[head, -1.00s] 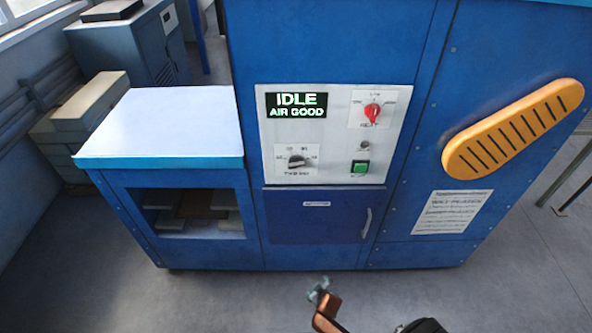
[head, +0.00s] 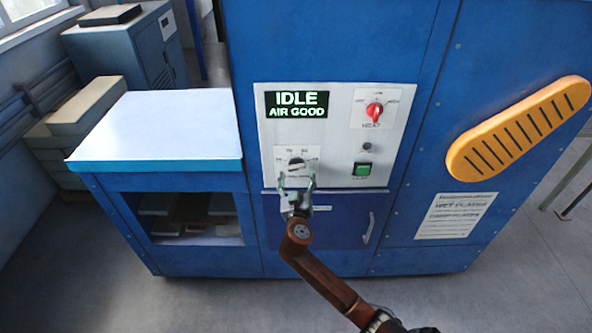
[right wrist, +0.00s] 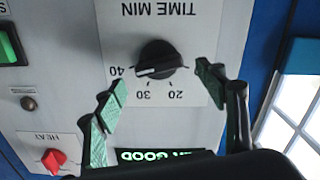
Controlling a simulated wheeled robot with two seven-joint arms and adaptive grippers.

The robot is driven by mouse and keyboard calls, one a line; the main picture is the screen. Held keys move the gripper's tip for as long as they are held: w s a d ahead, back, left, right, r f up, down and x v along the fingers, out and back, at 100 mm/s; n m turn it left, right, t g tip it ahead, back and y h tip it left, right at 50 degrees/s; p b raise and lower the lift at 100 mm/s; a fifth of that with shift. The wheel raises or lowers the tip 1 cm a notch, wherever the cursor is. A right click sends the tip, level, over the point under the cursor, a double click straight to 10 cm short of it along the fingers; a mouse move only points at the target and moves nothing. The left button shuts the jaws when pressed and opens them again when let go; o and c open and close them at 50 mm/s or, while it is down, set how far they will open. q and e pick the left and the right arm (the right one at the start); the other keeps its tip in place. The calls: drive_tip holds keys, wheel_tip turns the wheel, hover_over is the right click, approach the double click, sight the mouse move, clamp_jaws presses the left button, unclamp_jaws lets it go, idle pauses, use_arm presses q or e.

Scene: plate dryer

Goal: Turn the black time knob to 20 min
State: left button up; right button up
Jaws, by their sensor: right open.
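The black time knob (head: 297,164) is on the white control panel; it also shows in the right wrist view (right wrist: 159,60), where the picture is upside down. A white line on the knob lies nearly level there, its left end near the 40 mark; the marks 30 and 20 also show. My right gripper (head: 297,181) is open, just below the knob in the head view. In the right wrist view its green-padded fingers (right wrist: 161,80) are apart, one on each side of the knob, not touching it. My left gripper is not in view.
The control panel (head: 338,120) also bears a display (head: 297,104) reading IDLE, AIR GOOD, a red heat knob (head: 375,111) and a green button (head: 362,169). A blue door (head: 345,228) with a handle is below. A white-topped counter (head: 160,125) stands left.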

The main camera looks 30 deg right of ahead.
sight(296, 169)
drive_tip(key=shift+x, duration=1.7)
drive_tip(key=c, duration=1.2)
